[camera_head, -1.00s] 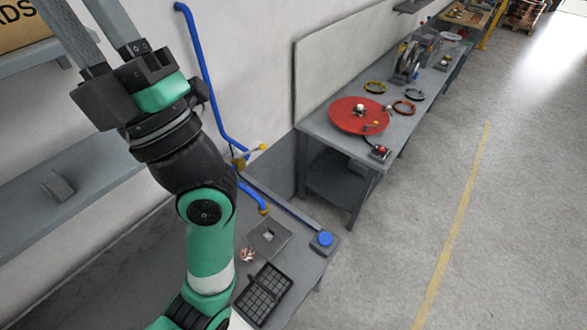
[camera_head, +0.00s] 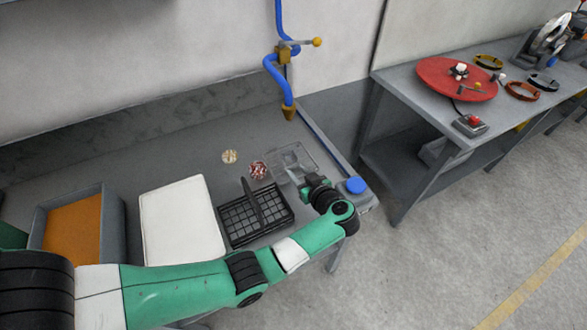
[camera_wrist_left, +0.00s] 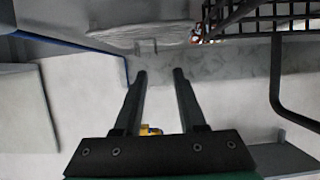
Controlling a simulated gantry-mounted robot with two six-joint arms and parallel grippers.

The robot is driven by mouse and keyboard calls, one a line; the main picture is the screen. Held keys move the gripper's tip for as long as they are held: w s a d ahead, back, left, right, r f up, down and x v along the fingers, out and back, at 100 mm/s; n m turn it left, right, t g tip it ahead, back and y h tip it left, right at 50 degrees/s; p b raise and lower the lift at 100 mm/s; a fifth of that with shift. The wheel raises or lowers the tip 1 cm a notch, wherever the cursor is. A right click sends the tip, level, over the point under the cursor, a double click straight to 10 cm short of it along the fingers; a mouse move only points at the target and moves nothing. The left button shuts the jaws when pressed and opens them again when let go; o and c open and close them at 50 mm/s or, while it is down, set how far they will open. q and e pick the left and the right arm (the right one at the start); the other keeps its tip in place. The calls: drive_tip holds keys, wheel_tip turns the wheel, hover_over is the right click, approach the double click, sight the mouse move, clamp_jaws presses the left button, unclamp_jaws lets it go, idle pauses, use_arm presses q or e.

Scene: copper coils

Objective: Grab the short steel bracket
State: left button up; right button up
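My left gripper (camera_head: 308,180) is at the right end of the table, over or beside a grey, see-through-looking tray (camera_head: 309,152). In the left wrist view its two dark fingers (camera_wrist_left: 160,74) are apart with nothing between them. That view shows a shallow grey dish-like surface at the top, with small grey pieces (camera_wrist_left: 146,46) just beyond the fingertips. A small pale shape shows inside the tray in the head view. I cannot tell whether either is the short steel bracket. My right gripper is not in view.
A black basket (camera_head: 229,230) with a handle is left of the gripper, which also shows in the left wrist view (camera_wrist_left: 262,22). A white pad (camera_head: 182,220), an orange-filled bin (camera_head: 72,236), a blue button (camera_head: 355,185) and a blue pipe (camera_head: 273,72) are nearby.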

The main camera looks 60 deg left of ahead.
sight(285, 158)
use_arm(q)
drive_tip(key=shift+w+a, duration=0.1)
drive_tip(key=shift+a, duration=0.05)
drive_tip(key=b+x, duration=0.3)
drive_tip(key=x, duration=0.2)
drive_tip(key=shift+a+f, duration=0.15)
drive_tip(key=shift+a, duration=0.3)
drive_tip(key=shift+w+a+f+b, duration=0.1)
drive_tip(key=shift+a+f+b, duration=0.1)
drive_tip(key=shift+b, duration=0.15)
drive_tip(key=b+x, duration=0.3)
drive_tip(key=x, duration=0.1)
drive_tip(key=shift+w+f, duration=0.15)
drive_tip(key=shift+f, duration=0.05)
drive_tip(key=shift+a, duration=0.3)
drive_tip(key=shift+r, duration=0.15)
clamp_jaws()
